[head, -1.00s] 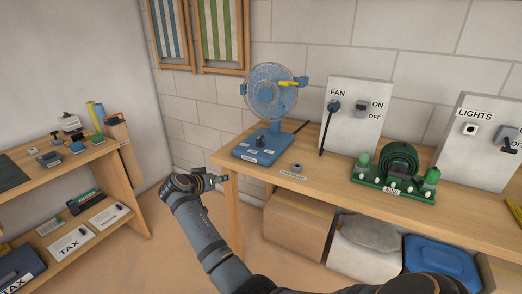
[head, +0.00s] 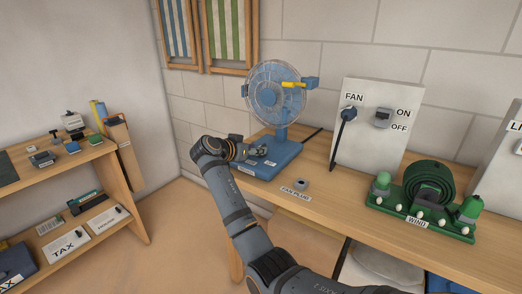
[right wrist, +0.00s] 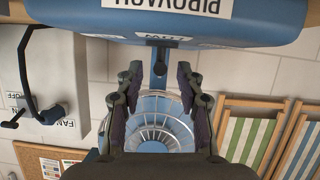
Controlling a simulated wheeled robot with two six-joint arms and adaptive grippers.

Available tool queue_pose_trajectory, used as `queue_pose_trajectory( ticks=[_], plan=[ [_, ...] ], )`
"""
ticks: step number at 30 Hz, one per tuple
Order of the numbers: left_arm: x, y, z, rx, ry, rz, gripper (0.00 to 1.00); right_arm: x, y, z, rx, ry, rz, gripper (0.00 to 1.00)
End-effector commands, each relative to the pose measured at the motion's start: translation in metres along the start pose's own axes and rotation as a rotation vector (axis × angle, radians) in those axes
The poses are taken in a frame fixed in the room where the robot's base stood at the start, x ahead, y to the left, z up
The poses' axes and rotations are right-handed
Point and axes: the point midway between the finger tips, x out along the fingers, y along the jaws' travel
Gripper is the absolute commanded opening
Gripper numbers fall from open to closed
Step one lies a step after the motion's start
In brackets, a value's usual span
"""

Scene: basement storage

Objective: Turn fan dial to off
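The blue desk fan (head: 279,90) stands on the wooden table, with its dial on the blue base (head: 285,155). My right gripper (head: 256,150) is at the front of the base and hides most of the dial in the head view. In the right wrist view, which is upside down, my right gripper (right wrist: 157,75) is open. A dark knob, apparently the dial (right wrist: 160,65), sits between its two fingertips, with a visible gap on each side. A small label (right wrist: 163,38) is beside it on the base. My left gripper is not in view.
A grey wall panel (head: 377,140) labelled FAN has an ON/OFF switch (head: 383,118) and a dark plug with a cord. A round FAN PLUG fitting (head: 300,183) lies on the table (head: 345,205). A green coiled device (head: 428,183) labelled WIND stands to the right.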

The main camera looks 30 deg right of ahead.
Motion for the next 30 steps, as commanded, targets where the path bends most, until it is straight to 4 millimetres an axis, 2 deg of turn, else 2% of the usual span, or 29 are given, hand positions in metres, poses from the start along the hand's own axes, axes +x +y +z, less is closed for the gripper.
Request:
queue_pose_trajectory(
  ticks=[3,6,16,17,25,30],
  plan=[
    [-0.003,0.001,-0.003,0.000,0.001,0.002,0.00,0.021,0.000,0.000,0.000,0.002,0.001,0.37],
    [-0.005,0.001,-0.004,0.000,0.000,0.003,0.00,0.032,0.000,0.000,0.001,0.001,0.000,0.37],
    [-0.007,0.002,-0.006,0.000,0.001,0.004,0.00,0.038,0.000,0.000,0.001,0.000,-0.002,0.37],
    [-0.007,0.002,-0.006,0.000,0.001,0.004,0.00,0.038,0.000,0.000,0.001,0.000,-0.002,0.36],
    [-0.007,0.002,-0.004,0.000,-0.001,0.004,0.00,0.037,0.000,0.000,0.001,0.000,-0.001,0.00],
    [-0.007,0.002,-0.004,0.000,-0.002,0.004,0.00,0.037,0.000,0.000,0.001,-0.001,-0.002,0.00]
  ],
)
